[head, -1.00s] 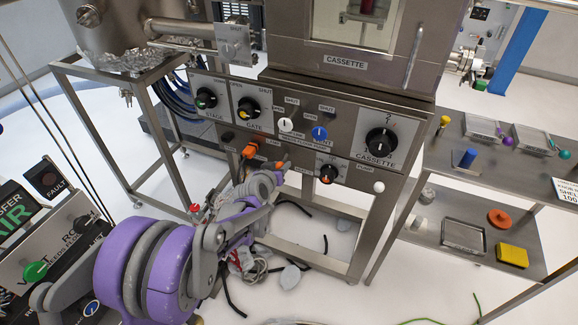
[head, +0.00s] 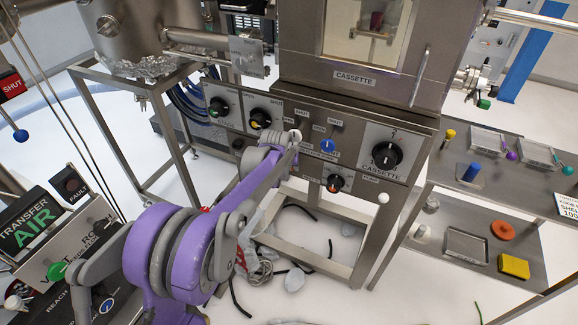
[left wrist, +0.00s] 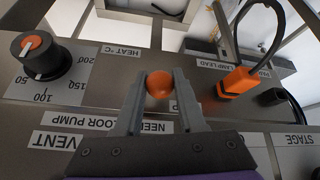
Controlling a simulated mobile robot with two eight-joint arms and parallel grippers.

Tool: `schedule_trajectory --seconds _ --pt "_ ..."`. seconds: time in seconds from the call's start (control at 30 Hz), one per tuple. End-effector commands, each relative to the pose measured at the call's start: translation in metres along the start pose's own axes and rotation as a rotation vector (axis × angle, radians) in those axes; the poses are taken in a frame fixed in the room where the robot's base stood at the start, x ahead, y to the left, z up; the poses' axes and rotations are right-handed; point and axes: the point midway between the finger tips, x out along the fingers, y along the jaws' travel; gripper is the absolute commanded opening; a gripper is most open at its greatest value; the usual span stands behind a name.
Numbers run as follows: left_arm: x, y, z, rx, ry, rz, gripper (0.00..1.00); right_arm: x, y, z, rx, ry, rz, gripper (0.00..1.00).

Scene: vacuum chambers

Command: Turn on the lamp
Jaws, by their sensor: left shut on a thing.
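In the left wrist view my left gripper (left wrist: 158,92) is shut on a small orange ball knob (left wrist: 160,84) on the front panel. The label by the knob is mostly hidden by a finger. An orange plug (left wrist: 240,80) with a black cable sits in the panel to the right, by a "LAMP LEAD" label (left wrist: 213,46). In the head view my left arm reaches the panel under the cassette chamber, and its fingertips and the orange knob are hidden. I cannot make out the lamp itself. My right gripper is not in view.
A black and orange heat dial (left wrist: 40,57) is left of the fingers in the wrist view. The head view shows a blue knob (head: 327,146), a gate dial (head: 260,118) and a cassette dial (head: 386,155) nearby. A shelf (head: 440,185) with small items stands right.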

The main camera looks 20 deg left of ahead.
Motion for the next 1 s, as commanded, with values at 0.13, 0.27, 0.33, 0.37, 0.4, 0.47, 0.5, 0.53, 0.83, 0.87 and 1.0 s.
schedule_trajectory --seconds 0.13,0.27,0.33,0.37,0.4,0.47,0.5,0.53,0.83,0.87,1.0 --pt "-0.0011 0.0012 -0.0020 0.002 -0.023 -0.006 0.00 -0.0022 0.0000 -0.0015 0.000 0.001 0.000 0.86" --pt "-0.0012 0.0012 -0.0017 0.003 -0.032 -0.008 0.00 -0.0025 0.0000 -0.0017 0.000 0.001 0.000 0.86" --pt "-0.0012 0.0011 -0.0016 0.003 -0.034 -0.008 0.00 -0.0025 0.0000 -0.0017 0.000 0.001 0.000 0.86" --pt "-0.0012 0.0011 -0.0015 0.003 -0.034 -0.008 0.00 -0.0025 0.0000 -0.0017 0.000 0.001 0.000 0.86" --pt "-0.0012 0.0010 -0.0015 0.003 -0.034 -0.008 0.00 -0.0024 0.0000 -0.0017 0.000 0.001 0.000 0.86" --pt "-0.0012 0.0010 -0.0015 0.003 -0.034 -0.008 0.00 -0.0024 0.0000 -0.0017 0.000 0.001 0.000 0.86" --pt "-0.0012 0.0010 -0.0015 0.003 -0.034 -0.008 0.00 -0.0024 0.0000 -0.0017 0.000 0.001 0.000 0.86" --pt "-0.0012 0.0009 -0.0015 0.003 -0.033 -0.008 0.00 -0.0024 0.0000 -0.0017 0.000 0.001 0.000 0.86" --pt "-0.0012 0.0006 -0.0013 0.003 -0.033 -0.009 0.69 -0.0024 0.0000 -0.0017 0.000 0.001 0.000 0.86" --pt "-0.0012 0.0005 -0.0013 0.003 -0.033 -0.009 0.69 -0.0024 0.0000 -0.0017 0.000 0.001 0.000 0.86" --pt "-0.0013 0.0004 -0.0012 0.003 -0.033 -0.009 0.69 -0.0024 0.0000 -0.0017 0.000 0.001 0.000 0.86"
